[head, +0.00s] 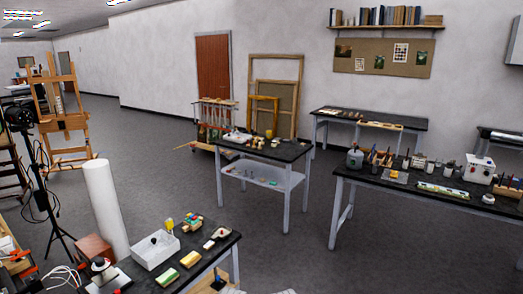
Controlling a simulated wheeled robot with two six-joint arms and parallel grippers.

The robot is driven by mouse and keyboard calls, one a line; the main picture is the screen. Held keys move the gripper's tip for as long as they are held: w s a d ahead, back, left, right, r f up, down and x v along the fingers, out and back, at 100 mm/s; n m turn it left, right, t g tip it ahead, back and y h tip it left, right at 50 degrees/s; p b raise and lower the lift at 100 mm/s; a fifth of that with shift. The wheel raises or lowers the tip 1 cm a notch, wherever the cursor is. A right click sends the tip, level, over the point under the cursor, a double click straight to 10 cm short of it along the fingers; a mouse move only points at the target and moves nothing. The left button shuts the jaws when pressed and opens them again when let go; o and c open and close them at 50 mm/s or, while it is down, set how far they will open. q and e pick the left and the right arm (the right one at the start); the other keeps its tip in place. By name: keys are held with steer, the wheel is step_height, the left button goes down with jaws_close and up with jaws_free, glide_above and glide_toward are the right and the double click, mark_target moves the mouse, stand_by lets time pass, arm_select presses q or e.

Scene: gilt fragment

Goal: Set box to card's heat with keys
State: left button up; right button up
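A white box (480,168) with small dark and red marks on its front stands at the right end of the long dark bench; it may be the box with keys. Its keys and any reading are too small to make out. A white sheet with a grid of marks (400,53) and a small white card (359,64) hang on the tan pinboard (345,47) on the back wall. I cannot tell whether either is the task's card, and no heat value is legible.
The near bench (205,262) holds a white open box (155,250), sponges and small blocks. A middle table (265,150) and the long right bench (440,198) stand apart, with clear grey floor (285,258) between them. A tripod and easel stand left.

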arm_select(q)
jaws_close()
stand_by(0.4)
stand_by(0.9)
